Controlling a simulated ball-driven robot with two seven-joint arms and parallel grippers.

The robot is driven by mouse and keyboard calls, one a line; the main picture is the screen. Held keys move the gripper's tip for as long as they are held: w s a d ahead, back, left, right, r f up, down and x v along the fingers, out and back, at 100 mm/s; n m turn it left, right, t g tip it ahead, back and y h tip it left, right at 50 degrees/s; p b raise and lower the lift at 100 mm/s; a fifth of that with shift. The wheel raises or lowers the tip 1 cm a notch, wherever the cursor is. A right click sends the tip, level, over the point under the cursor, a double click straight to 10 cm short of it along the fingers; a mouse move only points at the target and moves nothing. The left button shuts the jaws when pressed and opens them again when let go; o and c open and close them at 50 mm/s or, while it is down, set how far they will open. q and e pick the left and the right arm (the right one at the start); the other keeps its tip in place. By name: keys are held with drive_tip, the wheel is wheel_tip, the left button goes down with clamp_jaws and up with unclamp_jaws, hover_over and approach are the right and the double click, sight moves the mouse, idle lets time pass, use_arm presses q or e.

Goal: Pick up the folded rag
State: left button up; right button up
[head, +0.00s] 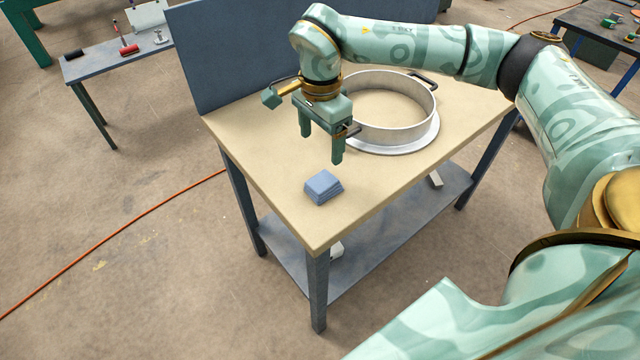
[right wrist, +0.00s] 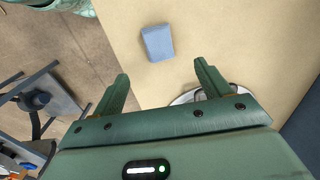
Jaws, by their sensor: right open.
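The folded rag (head: 323,187) is a small blue stacked square lying on the tabletop near its front corner. It also shows in the right wrist view (right wrist: 157,43), beyond the fingertips and roughly between their lines. My right gripper (head: 321,146) is open and empty. It hangs above the table, behind the rag in the head view, with its fingers pointing down and apart from the rag. In the right wrist view its two fingers (right wrist: 161,72) are spread wide. My left gripper is not in view.
A large metal ring (head: 400,135) with handles stands on the wooden table (head: 250,150), beside and behind my right gripper. A blue-grey panel (head: 225,60) rises along the back edge. Bare tabletop surrounds the rag. An orange cable (head: 120,232) lies on the floor.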

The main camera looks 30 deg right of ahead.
drive_tip(key=b, duration=0.1)
hover_over(324, 181)
drive_tip(key=f, duration=0.6)
drive_tip(key=shift+w+a+f, duration=0.25)
drive_tip(key=shift+a+f, duration=0.05)
drive_tip(key=f, duration=0.1)
drive_tip(key=f+b, duration=0.1)
drive_tip(key=f, duration=0.1)
drive_tip(key=f+b, duration=0.1)
drive_tip(key=f, duration=0.1)
drive_tip(key=shift+s+d+f, duration=0.2)
drive_tip(key=shift+d+f, duration=0.05)
drive_tip(key=shift+d, duration=0.1)
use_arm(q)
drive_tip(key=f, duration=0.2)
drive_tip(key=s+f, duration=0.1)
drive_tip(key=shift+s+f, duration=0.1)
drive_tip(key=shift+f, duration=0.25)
use_arm(e)
drive_tip(key=shift+r, duration=0.1)
drive_tip(key=c, duration=1.1)
drive_tip(key=shift+o, duration=0.2)
drive_tip(key=shift+r, duration=0.1)
